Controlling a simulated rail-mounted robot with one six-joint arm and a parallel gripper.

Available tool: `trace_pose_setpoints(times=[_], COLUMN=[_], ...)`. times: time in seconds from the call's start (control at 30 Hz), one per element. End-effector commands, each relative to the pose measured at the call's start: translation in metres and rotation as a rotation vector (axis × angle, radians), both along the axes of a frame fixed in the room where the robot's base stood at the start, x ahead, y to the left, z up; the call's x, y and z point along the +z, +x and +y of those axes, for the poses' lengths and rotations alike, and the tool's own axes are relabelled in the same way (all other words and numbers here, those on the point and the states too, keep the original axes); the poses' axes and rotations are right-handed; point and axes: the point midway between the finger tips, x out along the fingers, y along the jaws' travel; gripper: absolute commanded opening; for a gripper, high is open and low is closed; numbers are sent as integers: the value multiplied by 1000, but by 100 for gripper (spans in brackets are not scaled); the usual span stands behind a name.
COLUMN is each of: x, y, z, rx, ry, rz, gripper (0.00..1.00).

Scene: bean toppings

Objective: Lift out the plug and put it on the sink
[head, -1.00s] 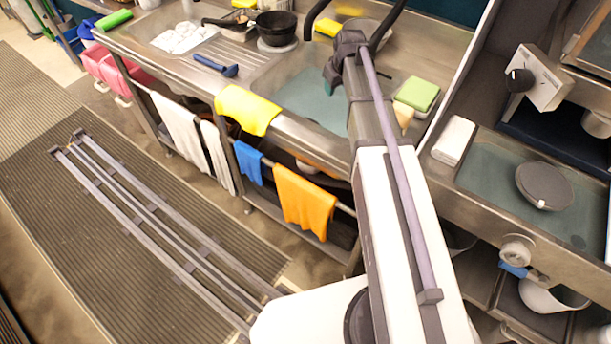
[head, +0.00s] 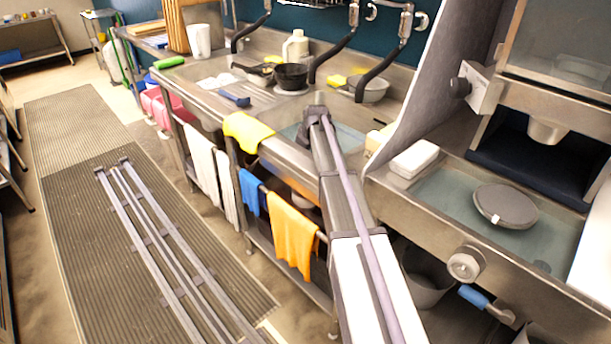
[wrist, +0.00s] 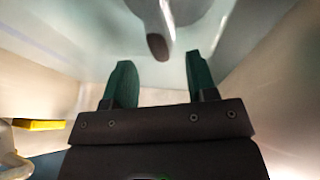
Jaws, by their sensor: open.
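The sink (head: 287,152) is a steel counter with a teal-tinted basin, mid-picture in the head view and partly covered by my arm. In the wrist view, a grey rounded piece with a stem and dark brown end, seemingly the plug (wrist: 165,20), stands at the top centre against the pale basin surface. My gripper (wrist: 161,68) has two dark green fingers spread apart and empty. The plug's dark end appears between and beyond the fingertips; I cannot tell the exact gap.
A yellow cloth (head: 247,131) hangs over the sink's front edge. A black pan (head: 291,76), a blue-handled tool (head: 235,99) and a bowl (head: 367,89) stand around the basin. Black hoses hang behind. A grey partition (head: 440,85) rises to the right.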

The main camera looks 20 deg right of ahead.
Motion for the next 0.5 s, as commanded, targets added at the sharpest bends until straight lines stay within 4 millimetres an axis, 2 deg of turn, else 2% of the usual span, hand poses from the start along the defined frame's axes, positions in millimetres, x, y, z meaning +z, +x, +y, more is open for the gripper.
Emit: trace_pose_setpoints(times=[0.07,0.3,0.5], x=[-3,-47,-45], y=[1,19,21], z=[0,-4,-4], rx=[0,0,0], ry=[0,0,0], rz=[0,0,0], gripper=[52,52,52])
